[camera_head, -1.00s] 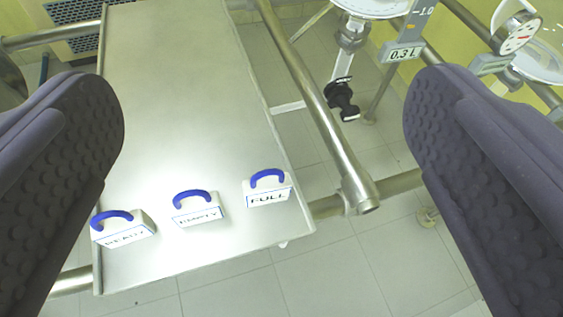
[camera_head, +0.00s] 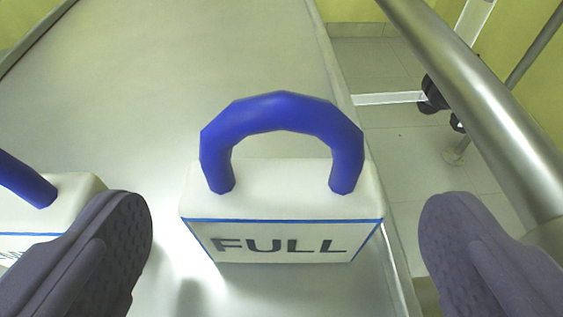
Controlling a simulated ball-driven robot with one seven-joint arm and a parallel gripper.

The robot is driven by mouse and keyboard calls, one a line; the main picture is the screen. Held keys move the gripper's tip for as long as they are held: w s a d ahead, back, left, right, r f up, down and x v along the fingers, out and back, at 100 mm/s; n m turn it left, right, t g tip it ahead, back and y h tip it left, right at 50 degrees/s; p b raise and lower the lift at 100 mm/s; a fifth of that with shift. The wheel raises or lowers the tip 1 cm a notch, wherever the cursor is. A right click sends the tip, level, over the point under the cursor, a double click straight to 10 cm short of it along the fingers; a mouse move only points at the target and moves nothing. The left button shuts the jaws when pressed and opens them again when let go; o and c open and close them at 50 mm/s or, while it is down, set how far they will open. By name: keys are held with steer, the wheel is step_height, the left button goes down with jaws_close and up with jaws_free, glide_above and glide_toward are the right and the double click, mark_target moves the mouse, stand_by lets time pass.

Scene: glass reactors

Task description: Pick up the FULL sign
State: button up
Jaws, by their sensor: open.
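The FULL sign (camera_head: 280,205) is a white block with a blue outline, dark lettering and a blue arched handle (camera_head: 283,112) on top. It stands upright on the metal table, near its right edge. My gripper (camera_head: 283,215) is open, with one dark padded finger to the left of the sign and one to the right. The fingers are apart from the sign in the picture, and nothing is held. The finger tips sit lower in the picture than the handle.
Another white sign with a blue handle (camera_head: 25,180) stands just left, partly behind my left finger. A thick metal rail (camera_head: 480,100) runs along the right, beyond the table edge. The metal table (camera_head: 150,80) is clear behind the signs. Tiled floor (camera_head: 385,70) shows at right.

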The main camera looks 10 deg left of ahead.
mark_target(280, 221)
steer(key=b+x, duration=0.1)
steer(key=x, duration=0.2)
steer(key=shift+w+a, duration=0.15)
steer(key=shift+w, duration=0.1)
steer(key=c, duration=1.1)
steer(key=shift+o, duration=0.2)
steer(key=shift+r, duration=0.2)
